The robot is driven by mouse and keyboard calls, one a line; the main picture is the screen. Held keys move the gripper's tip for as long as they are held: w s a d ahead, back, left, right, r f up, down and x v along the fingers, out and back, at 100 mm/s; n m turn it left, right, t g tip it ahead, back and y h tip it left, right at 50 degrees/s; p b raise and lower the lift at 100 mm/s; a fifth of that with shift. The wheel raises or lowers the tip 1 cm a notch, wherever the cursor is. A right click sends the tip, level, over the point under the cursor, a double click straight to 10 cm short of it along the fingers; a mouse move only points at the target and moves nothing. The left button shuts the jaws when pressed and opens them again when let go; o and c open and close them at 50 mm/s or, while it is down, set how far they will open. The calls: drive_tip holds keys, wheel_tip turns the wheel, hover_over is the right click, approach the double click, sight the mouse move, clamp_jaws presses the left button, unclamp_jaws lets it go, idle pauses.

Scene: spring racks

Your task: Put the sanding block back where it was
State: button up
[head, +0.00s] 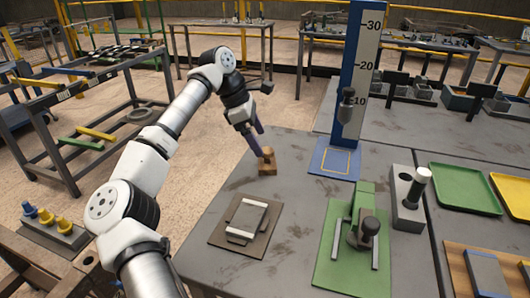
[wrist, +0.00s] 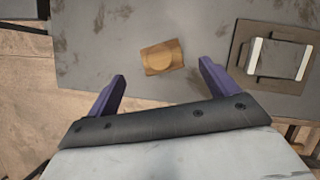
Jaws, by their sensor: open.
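A small wooden block (head: 267,163) sits on the grey table near its left back edge; in the wrist view it shows a round mark or recess on top (wrist: 162,56). I cannot tell for certain whether it is the sanding block. My gripper (head: 258,143) is at this block, pointing down; in the head view a purple finger overlaps its top. In the wrist view my gripper (wrist: 162,71) has its fingers wide apart, empty, with the block ahead between their lines. A grey block with pale strips (head: 247,217) lies on a brown mat (head: 222,238); it also shows in the wrist view (wrist: 277,58).
A green fixture board (head: 325,265) stands front centre. A blue height gauge (head: 357,80) rises behind. A grey block with a cylinder (head: 407,205) and green (head: 465,190) and yellow trays (head: 510,196) are to the right. The tabletop between block and mat is clear.

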drive_tip(key=shift+v, duration=2.3)
